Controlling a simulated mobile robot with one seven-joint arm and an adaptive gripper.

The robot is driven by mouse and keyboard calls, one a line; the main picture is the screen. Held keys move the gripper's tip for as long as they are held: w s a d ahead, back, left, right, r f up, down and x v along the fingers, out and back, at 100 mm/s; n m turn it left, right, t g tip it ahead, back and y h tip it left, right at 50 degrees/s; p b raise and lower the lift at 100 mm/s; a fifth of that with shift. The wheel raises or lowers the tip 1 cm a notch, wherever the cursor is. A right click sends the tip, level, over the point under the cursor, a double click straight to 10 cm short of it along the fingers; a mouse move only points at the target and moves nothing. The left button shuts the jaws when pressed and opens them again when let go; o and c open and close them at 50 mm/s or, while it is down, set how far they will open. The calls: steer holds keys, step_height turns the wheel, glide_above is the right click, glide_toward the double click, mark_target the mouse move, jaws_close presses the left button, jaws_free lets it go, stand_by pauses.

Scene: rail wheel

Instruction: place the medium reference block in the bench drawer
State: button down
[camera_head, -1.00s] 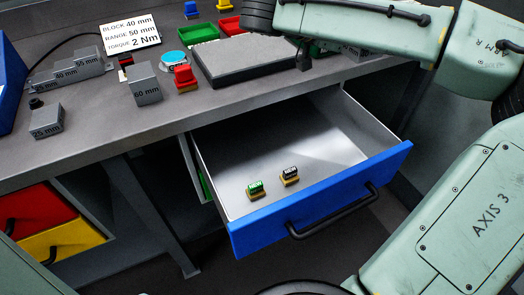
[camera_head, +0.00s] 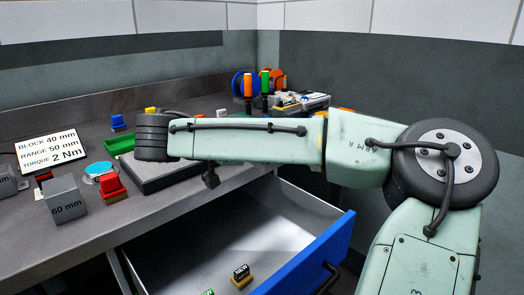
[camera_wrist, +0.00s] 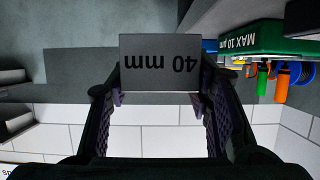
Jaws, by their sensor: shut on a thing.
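The medium reference block (camera_wrist: 160,62), a grey block marked 40 mm, is between the fingers of my gripper (camera_wrist: 160,98) in the wrist view. Its label reads upside down there. My gripper is shut on it, with a finger on each side. In the head view my arm hides the gripper and the block. The bench drawer (camera_head: 190,250) is pulled open, with a blue front and a black handle. A small block marked NEW (camera_head: 241,277) lies in it, and a green-topped one (camera_head: 207,293) is cut off at the bottom edge.
On the bench are a 60 mm block (camera_head: 65,200), a red block (camera_head: 111,187), a sign (camera_head: 48,150) reading block 40 mm, and a grey plate (camera_head: 150,175). Tools and spools (camera_head: 265,85) stand at the back. Much of the drawer floor is bare.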

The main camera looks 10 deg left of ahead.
steer(key=b, duration=0.4)
glide_above(263, 236)
step_height(263, 236, down, 5)
step_height(263, 236, down, 16)
steer(key=shift+f+p, duration=0.1)
steer(key=shift+p, duration=0.65)
steer(key=shift+f, duration=0.1)
steer(key=c, duration=0.8)
jaws_free()
